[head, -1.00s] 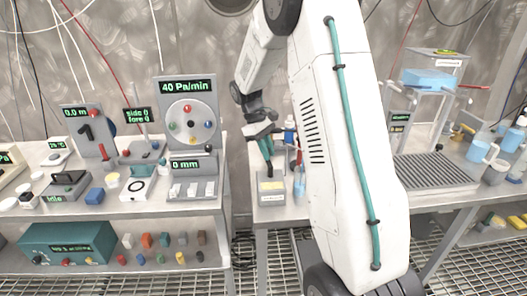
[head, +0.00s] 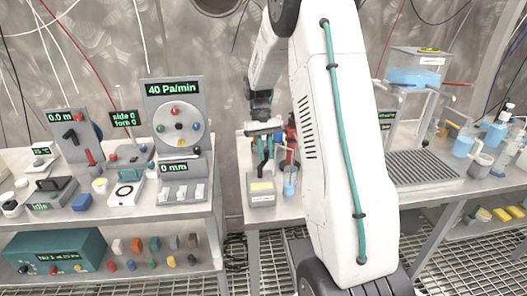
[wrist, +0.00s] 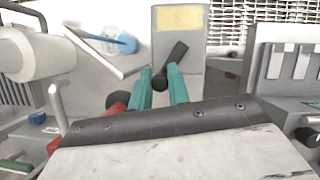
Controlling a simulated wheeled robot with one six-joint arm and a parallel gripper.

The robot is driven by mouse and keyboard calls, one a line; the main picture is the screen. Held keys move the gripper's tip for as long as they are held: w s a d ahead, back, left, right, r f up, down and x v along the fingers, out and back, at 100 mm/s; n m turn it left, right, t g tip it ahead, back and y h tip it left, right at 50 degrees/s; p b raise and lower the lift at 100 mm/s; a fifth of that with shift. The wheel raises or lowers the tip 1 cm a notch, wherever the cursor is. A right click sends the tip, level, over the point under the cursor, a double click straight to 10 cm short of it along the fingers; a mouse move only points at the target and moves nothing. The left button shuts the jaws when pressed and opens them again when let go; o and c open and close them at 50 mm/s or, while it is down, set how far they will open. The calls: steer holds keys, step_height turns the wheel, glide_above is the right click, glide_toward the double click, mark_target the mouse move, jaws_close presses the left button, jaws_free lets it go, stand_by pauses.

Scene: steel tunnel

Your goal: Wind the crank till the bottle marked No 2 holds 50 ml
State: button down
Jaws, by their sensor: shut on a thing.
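My gripper (head: 264,150) is over the narrow middle bench, pointing down. In the wrist view its teal fingers (wrist: 160,78) are closed about the black knob (wrist: 160,83) of a crank. The dark crank arm (wrist: 178,52) runs from the knob toward a grey box (wrist: 180,40) with a yellowish panel. In the head view this bottle (head: 290,187) stands right of the grey box (head: 262,198). I cannot read a mark or level on it.
A panel reading 40 Pa/min (head: 174,88) stands on the left bench among small devices. A tank of blue liquid (head: 415,78) and a grey grated tray (head: 420,168) are on the right. My arm hides the bench between.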

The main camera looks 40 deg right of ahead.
stand_by(0.3)
steer(key=c, duration=1.3)
jaws_free()
steer(key=shift+s+d, duration=0.1)
